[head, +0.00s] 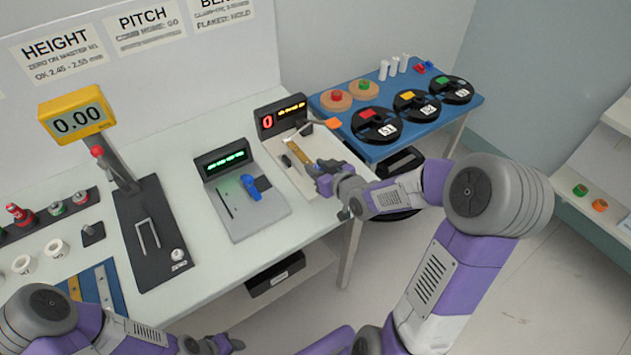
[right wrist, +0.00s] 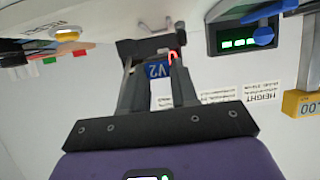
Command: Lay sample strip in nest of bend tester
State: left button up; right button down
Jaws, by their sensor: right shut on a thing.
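The bend tester (head: 282,116) stands at the right end of the white table, with a red digit on its dark display and a pale base plate (head: 328,148) in front. A narrow tan sample strip (head: 298,154) lies over this plate, running from the tester's back toward my right gripper (head: 318,172). My right gripper is shut on the strip's near end. Whether the strip rests in the nest or hangs just above it cannot be told.
A grey device (head: 245,205) with a green display and blue lever stands left of the tester. The height gauge (head: 150,235) is further left. A blue table (head: 440,115) with several reels adjoins on the right. A blue mat (head: 88,300) with strips lies at lower left.

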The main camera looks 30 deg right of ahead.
notch_tip(320, 180, down, 4)
jog(key=shift+f+b, duration=0.25)
jog(key=shift+b, duration=0.6)
pick_arm(q)
jog(key=shift+f, duration=0.9)
pick_arm(e)
jog(key=shift+r, duration=0.1)
jog(key=c, duration=0.9)
grip_release()
jog(key=shift+o, duration=0.2)
